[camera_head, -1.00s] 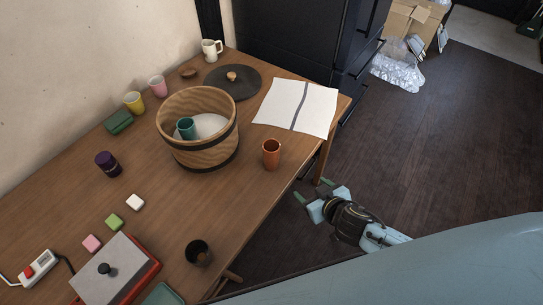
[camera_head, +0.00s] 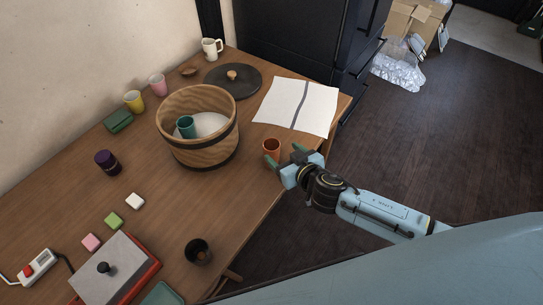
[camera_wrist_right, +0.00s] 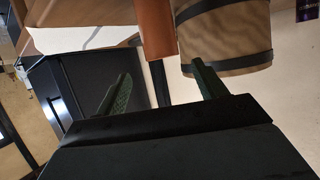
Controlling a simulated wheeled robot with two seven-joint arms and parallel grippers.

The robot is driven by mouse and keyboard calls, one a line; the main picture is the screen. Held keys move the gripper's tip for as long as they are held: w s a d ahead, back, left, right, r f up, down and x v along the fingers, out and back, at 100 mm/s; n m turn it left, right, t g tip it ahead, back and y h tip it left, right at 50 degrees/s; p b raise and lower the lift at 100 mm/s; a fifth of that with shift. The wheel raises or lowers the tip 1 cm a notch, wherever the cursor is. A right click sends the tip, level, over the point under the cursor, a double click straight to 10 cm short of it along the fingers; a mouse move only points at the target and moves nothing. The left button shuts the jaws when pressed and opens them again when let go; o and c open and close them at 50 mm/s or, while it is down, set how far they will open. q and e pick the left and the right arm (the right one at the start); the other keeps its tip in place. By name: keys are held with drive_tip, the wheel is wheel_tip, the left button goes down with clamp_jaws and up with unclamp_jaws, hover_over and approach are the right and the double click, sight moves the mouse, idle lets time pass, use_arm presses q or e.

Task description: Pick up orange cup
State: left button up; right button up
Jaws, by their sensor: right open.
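The orange cup (camera_head: 271,147) stands upright on the wooden table near its right edge, just right of the wooden tub. My right gripper (camera_head: 283,158) is open at the cup's near right side, with its fingers pointing towards the cup and partly covering its lower part. In the right wrist view the cup (camera_wrist_right: 156,30) is ahead of the two green-padded fingers (camera_wrist_right: 160,88), nearer the right-hand finger. I cannot tell whether a finger touches it. The fingers hold nothing. My left gripper is not in view.
The wooden tub (camera_head: 200,150) with a teal cup (camera_head: 186,127) inside stands left of the orange cup. A white cloth with a dark stripe (camera_head: 270,105) lies behind it. A dark cup (camera_head: 198,252) stands at the table's near edge. The tabletop between the dark and orange cups is clear.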

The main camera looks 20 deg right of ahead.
sight(268, 142)
drive_tip(key=x, duration=0.5)
drive_tip(key=shift+a, duration=0.2)
drive_tip(key=c, duration=1.5)
